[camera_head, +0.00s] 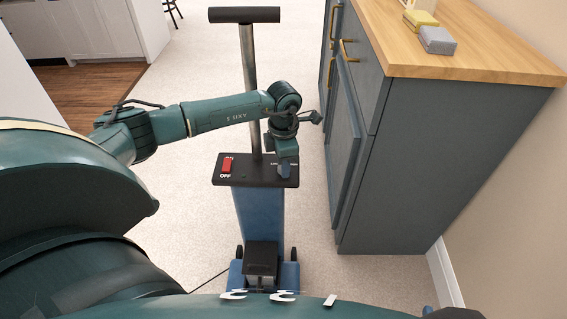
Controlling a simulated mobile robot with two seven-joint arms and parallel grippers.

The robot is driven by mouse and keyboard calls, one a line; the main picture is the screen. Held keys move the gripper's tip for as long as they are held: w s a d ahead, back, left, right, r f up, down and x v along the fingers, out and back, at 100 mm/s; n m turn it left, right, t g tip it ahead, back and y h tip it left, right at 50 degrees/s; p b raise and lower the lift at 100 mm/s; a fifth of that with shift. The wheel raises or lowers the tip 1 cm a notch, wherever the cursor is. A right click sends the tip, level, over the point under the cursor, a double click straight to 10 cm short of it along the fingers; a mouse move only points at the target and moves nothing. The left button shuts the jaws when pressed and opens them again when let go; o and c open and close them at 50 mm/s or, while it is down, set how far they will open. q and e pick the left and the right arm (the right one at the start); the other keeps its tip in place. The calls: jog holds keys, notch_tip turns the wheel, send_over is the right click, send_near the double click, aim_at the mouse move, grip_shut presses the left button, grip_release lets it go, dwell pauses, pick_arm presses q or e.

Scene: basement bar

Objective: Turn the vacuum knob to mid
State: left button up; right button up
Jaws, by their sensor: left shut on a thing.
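The upright vacuum (258,215) stands on the carpet in the middle of the head view, with a blue body and a black control panel on top. My left arm reaches in from the left, and my left gripper (286,166) points down at the right part of the panel. It is shut on the vacuum knob, which is mostly hidden by the fingers, so its exact setting cannot be read. Part of a white label shows beside the fingers. A red switch (227,165) with an OFF label sits on the panel's left. My right gripper is not in view.
The vacuum's metal pole (248,65) with a black handle (244,15) rises behind the panel. A dark grey cabinet (400,175) with a wooden top stands close on the right. A yellow block (421,19) and a grey block (437,41) lie on it. Carpet is clear behind.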

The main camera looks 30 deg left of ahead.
pick_arm(q)
jog(key=shift+m, duration=0.6)
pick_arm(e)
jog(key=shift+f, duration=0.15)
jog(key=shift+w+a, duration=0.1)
pick_arm(q)
jog(key=o, duration=1)
notch_tip(320, 180, up, 13)
jog(key=shift+r+p, duration=0.15)
jog(key=shift+p, duration=0.8)
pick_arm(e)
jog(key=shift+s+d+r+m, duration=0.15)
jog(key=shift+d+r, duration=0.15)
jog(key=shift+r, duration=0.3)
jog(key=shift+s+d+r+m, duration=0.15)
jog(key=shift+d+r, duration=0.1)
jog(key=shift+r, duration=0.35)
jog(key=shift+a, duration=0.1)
